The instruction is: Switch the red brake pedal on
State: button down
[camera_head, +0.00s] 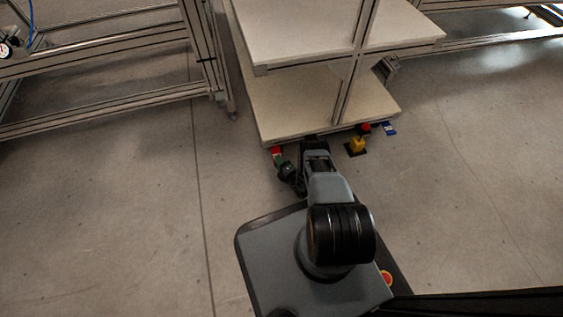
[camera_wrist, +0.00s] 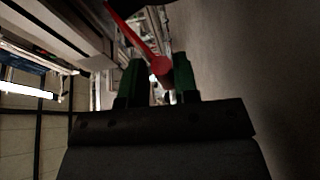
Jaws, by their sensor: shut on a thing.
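The red brake pedal shows in the wrist view as a thin red bar with a round end (camera_wrist: 161,66), running up to the top left. My gripper (camera_wrist: 157,72) has its two green fingers on either side of the round end and is shut on it. In the head view my gripper (camera_head: 279,159) is low at the front edge of the shelf unit, left of my arm. A small red part (camera_head: 276,150) shows at its fingertips. The pedal's mount is hidden in both views.
A shelf unit (camera_head: 290,112) with pale boards stands just ahead. A yellow block (camera_head: 357,145) on a black base, a red knob (camera_head: 366,127) and a blue piece (camera_head: 389,128) are at its right front. A metal frame (camera_head: 110,100) stands left. Floor at both sides is clear.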

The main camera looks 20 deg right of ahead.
jog(key=shift+w+r, duration=0.2)
jog(key=shift+w, duration=0.25)
jog(key=c, duration=1.2)
grip_release()
jog(key=o, duration=0.4)
jog(key=shift+s+f, duration=0.1)
jog(key=shift+f, duration=0.05)
jog(key=shift+d, duration=0.1)
